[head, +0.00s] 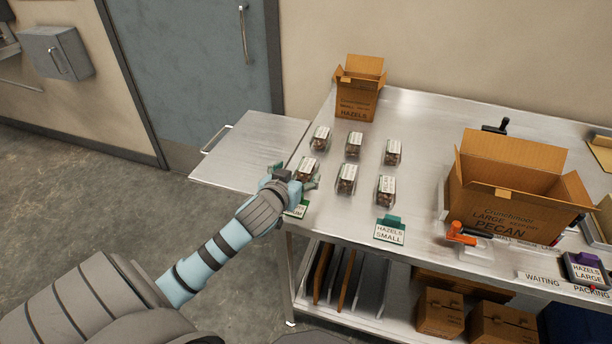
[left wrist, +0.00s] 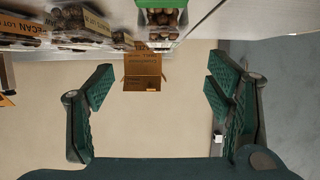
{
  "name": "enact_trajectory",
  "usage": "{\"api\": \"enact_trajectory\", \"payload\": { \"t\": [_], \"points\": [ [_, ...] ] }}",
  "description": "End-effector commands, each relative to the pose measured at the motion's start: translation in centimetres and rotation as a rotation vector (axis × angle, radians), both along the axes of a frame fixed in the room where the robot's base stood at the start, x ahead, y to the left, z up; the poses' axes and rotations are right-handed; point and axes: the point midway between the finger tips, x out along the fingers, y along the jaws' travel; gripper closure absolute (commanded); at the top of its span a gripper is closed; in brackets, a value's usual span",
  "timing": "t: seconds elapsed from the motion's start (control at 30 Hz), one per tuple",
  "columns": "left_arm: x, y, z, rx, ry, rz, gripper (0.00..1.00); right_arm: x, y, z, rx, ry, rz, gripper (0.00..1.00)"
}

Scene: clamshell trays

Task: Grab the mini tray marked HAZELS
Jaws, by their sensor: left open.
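Several small clear clamshell trays of brown nuts with white labels stand in two rows on the steel table; their labels are too small to read in the head view. My left gripper (head: 294,176) is open and empty at the table's left edge, close beside the front-left tray (head: 307,166). In the left wrist view, a tray with a green-edged label (left wrist: 161,18) lies beyond the open fingers (left wrist: 160,90), its wording not readable. A neighbouring tray label there reads PECAN (left wrist: 20,27). My right gripper is out of view.
A HAZELS carton (head: 357,104) stands behind the trays. A HAZELS SMALL sign (head: 389,231) is at the front edge; another sign (head: 297,208) is partly hidden by my arm. A large open PECAN carton (head: 500,205) and an orange-handled tool (head: 461,232) are to the right.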

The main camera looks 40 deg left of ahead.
Motion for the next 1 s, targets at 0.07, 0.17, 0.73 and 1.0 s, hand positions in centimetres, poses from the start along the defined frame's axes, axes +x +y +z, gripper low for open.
{"api": "enact_trajectory", "payload": {
  "t": [0.07,0.17,0.73,1.0],
  "points": [
    [1.3,0.4,-0.8,-0.002,-0.001,0.001,0.27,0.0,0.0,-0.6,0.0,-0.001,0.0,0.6],
    [2.2,0.8,-1.2,0.0,0.001,0.0,0.27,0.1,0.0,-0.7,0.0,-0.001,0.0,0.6],
    [6.2,2.7,-3.5,0.0,0.003,-0.003,0.38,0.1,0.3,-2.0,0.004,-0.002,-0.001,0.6],
    [6.2,2.7,-3.5,0.0,0.003,-0.002,0.81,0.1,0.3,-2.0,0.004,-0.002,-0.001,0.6]
  ]
}}
